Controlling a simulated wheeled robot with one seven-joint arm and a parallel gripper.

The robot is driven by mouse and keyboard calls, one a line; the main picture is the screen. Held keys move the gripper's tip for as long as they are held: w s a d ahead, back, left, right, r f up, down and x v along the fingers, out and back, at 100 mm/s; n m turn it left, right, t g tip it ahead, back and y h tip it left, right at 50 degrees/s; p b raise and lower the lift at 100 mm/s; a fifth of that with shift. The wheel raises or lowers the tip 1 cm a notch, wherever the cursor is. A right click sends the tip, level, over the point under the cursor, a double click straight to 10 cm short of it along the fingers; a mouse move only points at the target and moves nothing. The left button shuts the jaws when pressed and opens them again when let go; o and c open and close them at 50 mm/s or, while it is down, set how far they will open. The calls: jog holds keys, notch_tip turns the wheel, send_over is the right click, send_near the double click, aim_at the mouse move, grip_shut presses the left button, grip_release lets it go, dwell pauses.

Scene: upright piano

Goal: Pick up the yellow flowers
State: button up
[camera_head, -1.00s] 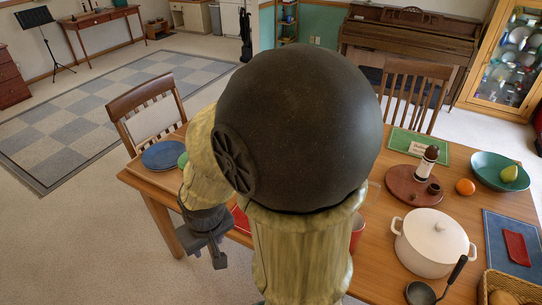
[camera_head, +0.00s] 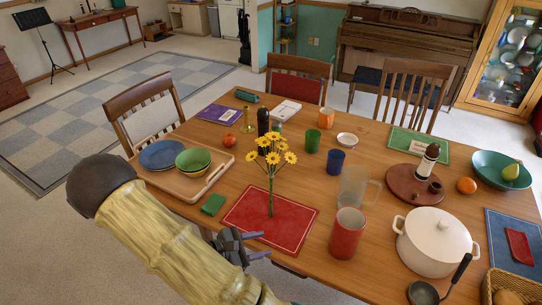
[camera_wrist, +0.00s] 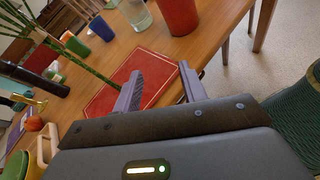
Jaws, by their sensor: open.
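The yellow flowers (camera_head: 272,155) stand upright on long green stems over a red placemat (camera_head: 258,222) near the table's front edge. Their stems (camera_wrist: 84,56) cross the upper left of the wrist view; the blossoms are out of that view. My gripper (camera_head: 262,245) is low at the front edge of the table, just below the placemat and the stem base. In the wrist view my gripper (camera_wrist: 160,80) has its two grey fingers apart with nothing between them. The red placemat (camera_wrist: 115,88) lies beyond the fingers, and the stems are left of them.
A red cup (camera_head: 346,233) and a clear pitcher (camera_head: 354,190) stand right of the flowers. A wooden tray (camera_head: 165,178) with plates and a green bowl (camera_head: 193,159) is at the left. A black bottle (camera_head: 263,127) stands behind. A white pot (camera_head: 432,243) is at the right.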

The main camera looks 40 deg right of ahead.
aim_at(270, 202)
jog(key=w+f+n+t+h, duration=0.3)
jog(key=w+n+t, duration=0.5)
jog(key=n, duration=0.1)
jog(key=shift+d+f+h+b, duration=0.3)
jog(key=shift+d+f+h, duration=0.05)
jog(key=shift+h, duration=0.05)
jog(key=p+x, duration=0.2)
jog(key=x, duration=1)
jog(key=shift+d, duration=0.1)
